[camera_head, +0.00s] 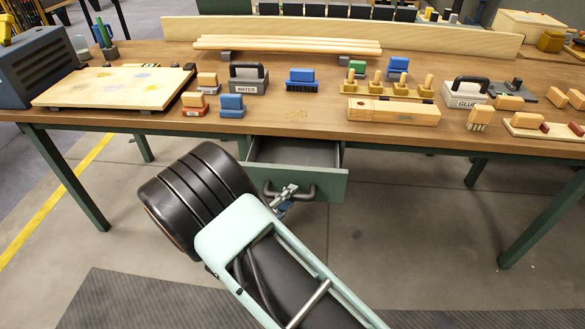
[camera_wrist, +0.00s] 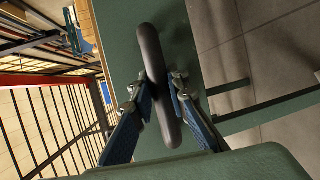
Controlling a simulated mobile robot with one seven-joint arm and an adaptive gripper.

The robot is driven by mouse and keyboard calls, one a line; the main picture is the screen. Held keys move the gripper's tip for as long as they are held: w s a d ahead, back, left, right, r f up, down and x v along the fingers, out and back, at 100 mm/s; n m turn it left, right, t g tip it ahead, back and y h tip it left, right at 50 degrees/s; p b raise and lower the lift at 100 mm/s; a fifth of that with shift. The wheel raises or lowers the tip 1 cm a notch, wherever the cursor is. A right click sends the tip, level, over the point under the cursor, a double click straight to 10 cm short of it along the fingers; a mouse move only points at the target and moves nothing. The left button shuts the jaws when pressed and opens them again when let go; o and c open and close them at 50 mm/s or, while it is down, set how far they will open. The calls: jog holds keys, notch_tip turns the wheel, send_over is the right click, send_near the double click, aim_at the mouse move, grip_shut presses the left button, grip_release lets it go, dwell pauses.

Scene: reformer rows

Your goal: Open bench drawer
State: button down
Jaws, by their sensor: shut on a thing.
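The green bench drawer (camera_head: 320,187) hangs under the wooden workbench (camera_head: 270,118) and stands partly pulled out, its grey inside showing. Its dark bar handle (camera_head: 305,192) is on the front face. My gripper (camera_head: 290,190) is at the left part of the handle. In the wrist view the handle (camera_wrist: 150,60) runs between the two blue-padded fingers of my gripper (camera_wrist: 163,98), which are closed around it. The green drawer front (camera_wrist: 120,50) fills the area behind it. My arm covers part of the drawer front's lower left in the head view.
The bench top holds a blue-grey box (camera_head: 38,68), a pale board (camera_head: 115,87), a WATER caddy (camera_head: 248,80), a GLUE caddy (camera_head: 466,92) and several wooden blocks and brushes. Green bench legs (camera_head: 66,175) stand left and right. The floor (camera_head: 420,220) right of the drawer is clear.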

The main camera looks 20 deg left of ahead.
jog(key=s+d+p, duration=0.1)
jog(key=s, duration=0.5)
jog(key=shift+s+d+p, duration=0.3)
jog(key=c, duration=1.8)
grip_release()
jog(key=shift+c, duration=0.2)
jog(key=v, duration=1.2)
jog(key=shift+a, duration=0.1)
